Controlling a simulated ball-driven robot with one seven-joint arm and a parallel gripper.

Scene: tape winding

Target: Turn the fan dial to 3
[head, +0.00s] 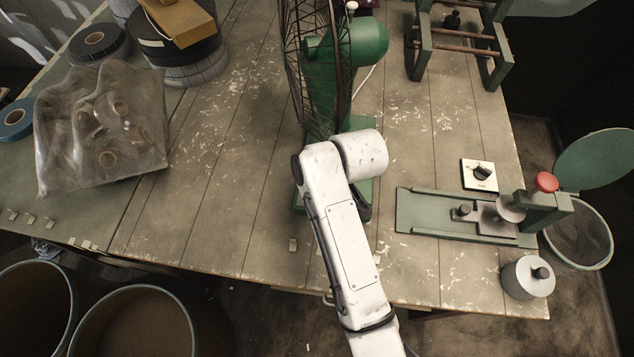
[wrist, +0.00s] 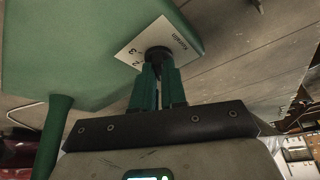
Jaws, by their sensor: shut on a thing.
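The green fan (head: 368,42) with its dark wire cage stands at the back middle of the table in the head view. In the wrist view, its green base (wrist: 90,45) carries a white dial plate (wrist: 133,53) with the digits 3 and 2 partly readable. My gripper (wrist: 158,72) is shut on the black fan dial (wrist: 158,53) at the plate's edge. The fingers hide part of the dial, and I cannot tell where it points. In the head view my white arm hides the gripper and the dial.
A separate white plate with a black knob (head: 481,172) lies at the right, behind a green winding jig (head: 420,212). A clear bag (head: 75,140) of rolls lies at the left. A green rack (head: 450,40) stands at the back right. The table's middle left is clear.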

